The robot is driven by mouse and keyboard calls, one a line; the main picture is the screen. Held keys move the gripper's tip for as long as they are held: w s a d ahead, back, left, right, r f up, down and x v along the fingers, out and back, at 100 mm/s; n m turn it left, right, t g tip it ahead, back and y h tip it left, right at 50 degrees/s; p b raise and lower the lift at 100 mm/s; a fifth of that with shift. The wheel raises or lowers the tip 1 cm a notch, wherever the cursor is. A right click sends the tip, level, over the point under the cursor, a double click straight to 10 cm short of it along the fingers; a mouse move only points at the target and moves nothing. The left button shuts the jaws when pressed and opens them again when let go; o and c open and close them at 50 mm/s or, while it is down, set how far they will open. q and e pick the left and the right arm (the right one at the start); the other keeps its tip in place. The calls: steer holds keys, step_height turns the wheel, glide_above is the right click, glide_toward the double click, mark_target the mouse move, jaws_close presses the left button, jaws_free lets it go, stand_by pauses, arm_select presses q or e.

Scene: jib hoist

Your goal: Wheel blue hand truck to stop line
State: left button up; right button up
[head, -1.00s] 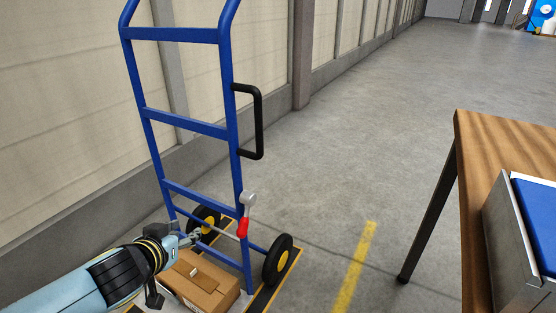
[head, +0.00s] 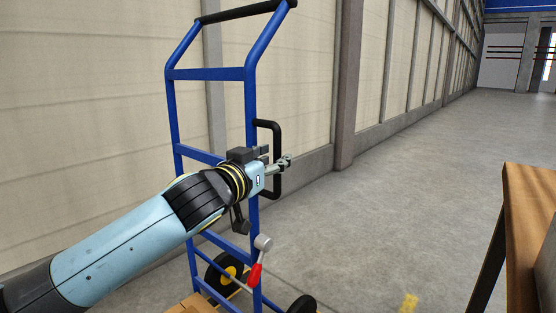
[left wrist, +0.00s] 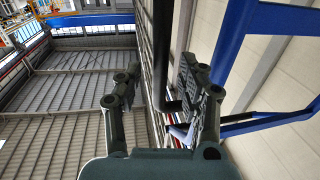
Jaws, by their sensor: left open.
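The blue hand truck (head: 210,74) stands upright in the left half of the head view, its lower part cut off by the picture's edge. A black side handle (head: 277,140) sticks out from its right upright. My left gripper (head: 286,162) is at this handle, open. In the left wrist view the black handle bar (left wrist: 161,55) runs between the two spread fingers (left wrist: 158,95). The fingers are not closed on it. A piece of a yellow floor line (head: 409,302) shows at the bottom. My right gripper is out of view.
A panelled wall (head: 100,120) runs behind the truck. A wooden table (head: 530,230) stands at the right edge. The grey floor (head: 400,180) between truck and table is clear and runs far back. Black wheels (head: 224,275) show at the truck's foot.

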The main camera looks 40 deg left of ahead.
arm_select(q)
steer(key=shift+w+a, duration=0.15)
steer(key=shift+w, duration=1)
jaws_close()
